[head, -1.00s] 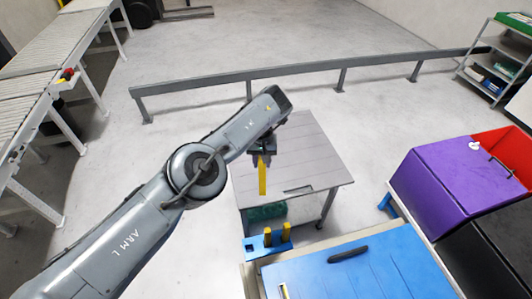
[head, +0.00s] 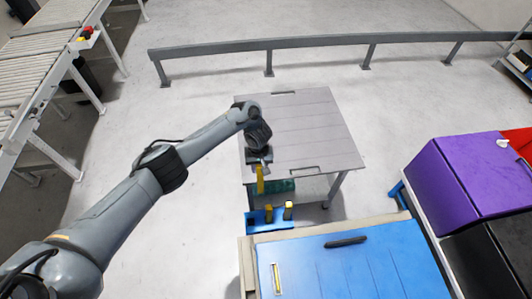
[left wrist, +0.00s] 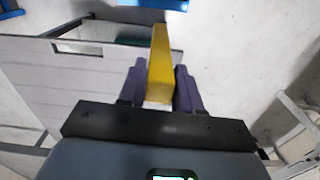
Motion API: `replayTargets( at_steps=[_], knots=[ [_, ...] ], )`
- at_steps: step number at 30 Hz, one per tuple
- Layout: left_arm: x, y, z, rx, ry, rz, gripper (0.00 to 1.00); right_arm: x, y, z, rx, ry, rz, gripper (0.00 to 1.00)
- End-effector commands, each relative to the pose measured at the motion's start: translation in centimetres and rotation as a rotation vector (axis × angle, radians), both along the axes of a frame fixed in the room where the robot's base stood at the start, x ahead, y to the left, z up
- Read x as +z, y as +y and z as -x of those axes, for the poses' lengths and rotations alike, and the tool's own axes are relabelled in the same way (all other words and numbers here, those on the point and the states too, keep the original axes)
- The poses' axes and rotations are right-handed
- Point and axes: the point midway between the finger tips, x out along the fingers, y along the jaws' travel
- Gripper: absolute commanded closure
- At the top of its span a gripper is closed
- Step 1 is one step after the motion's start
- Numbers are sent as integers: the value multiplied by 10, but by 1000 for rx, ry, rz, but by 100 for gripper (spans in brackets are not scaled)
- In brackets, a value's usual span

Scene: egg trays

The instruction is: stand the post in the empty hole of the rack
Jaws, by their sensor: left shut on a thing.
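My left gripper (head: 259,166) is shut on a yellow post (head: 260,182), which hangs down from the fingers. In the left wrist view the post (left wrist: 160,62) sits between two purple fingers. The blue rack (head: 256,225) is just below the held post in the head view, at the edge of the blue-topped cabinet. A blue piece (left wrist: 155,3), probably the rack, shows at the top of the left wrist view. My right gripper is not in view.
A grey table (head: 305,130) stands behind the rack, with a green crate under it. The blue cabinet top (head: 350,272) with a dark handle is in front. A purple bin (head: 465,185) stands at the right. A grey rail (head: 320,62) runs behind.

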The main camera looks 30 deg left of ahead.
Motion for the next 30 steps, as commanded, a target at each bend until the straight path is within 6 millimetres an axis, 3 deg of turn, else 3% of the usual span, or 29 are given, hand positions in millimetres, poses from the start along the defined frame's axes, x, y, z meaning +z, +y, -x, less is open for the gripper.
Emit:
replayTargets(
  at_steps=[6, 12, 20, 30],
  knots=[
    [-55, 4, 52, 32, 6, -2, 100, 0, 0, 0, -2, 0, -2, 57],
    [-85, 3, 86, 38, 3, -1, 100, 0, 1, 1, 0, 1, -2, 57],
    [-103, 2, 102, 38, 1, 0, 100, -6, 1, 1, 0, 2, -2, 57],
    [-128, 2, 102, 37, 0, 0, 100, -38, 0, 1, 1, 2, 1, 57]
  ],
)
